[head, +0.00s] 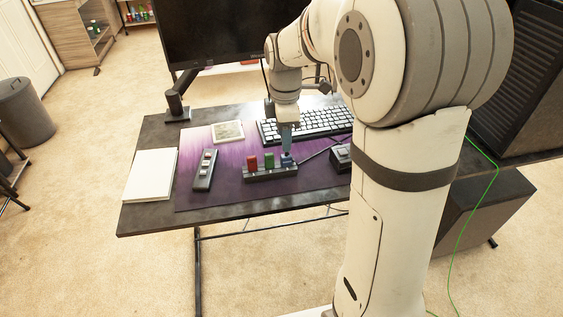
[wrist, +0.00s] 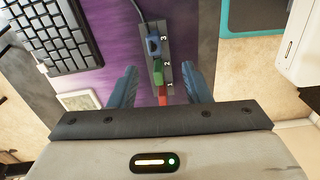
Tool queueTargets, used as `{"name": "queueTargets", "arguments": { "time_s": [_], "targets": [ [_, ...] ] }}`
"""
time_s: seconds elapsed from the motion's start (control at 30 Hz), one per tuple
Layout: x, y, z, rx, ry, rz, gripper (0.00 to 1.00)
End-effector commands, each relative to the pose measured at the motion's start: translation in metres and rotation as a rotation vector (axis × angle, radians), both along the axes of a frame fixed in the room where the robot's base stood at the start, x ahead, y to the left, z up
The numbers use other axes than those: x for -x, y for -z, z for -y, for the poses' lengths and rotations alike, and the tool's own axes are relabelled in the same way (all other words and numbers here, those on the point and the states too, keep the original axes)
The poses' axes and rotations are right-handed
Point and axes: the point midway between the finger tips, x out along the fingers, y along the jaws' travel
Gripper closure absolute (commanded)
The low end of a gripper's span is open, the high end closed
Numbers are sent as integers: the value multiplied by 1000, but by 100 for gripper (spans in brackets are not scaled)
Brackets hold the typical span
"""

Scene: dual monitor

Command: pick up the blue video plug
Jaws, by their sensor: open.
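The blue video plug (head: 288,160) stands at the right end of a dark holder (head: 270,175), beside a green plug (head: 269,160) and a red plug (head: 252,163). In the wrist view the blue plug (wrist: 153,44) sits by the number 3, with a dark cable running from it. My gripper (head: 286,147) is above the blue plug in the head view, which partly hides it. In the wrist view my gripper (wrist: 160,69) is open, with one finger on each side of the holder row. Nothing is held between the fingers.
A keyboard (head: 308,123) lies behind the holder. A remote-like device (head: 205,170), a white pad (head: 150,176) and a small picture (head: 228,131) lie to the left. A small dark box (head: 341,155) is to the right. A monitor (head: 210,30) stands at the back.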

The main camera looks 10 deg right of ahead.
Motion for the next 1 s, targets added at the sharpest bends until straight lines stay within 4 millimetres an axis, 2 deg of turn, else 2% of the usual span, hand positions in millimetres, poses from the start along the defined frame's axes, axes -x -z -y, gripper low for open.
{"name": "queueTargets", "arguments": {
  "time_s": [0.03,0.47,0.73,1.0],
  "targets": [
    [-5,11,-1,0,-28,-5,56],
    [-8,47,1,1,-62,-11,56],
    [-9,86,4,1,-60,-12,56],
    [-9,90,4,0,-59,-9,56]
  ]
}}
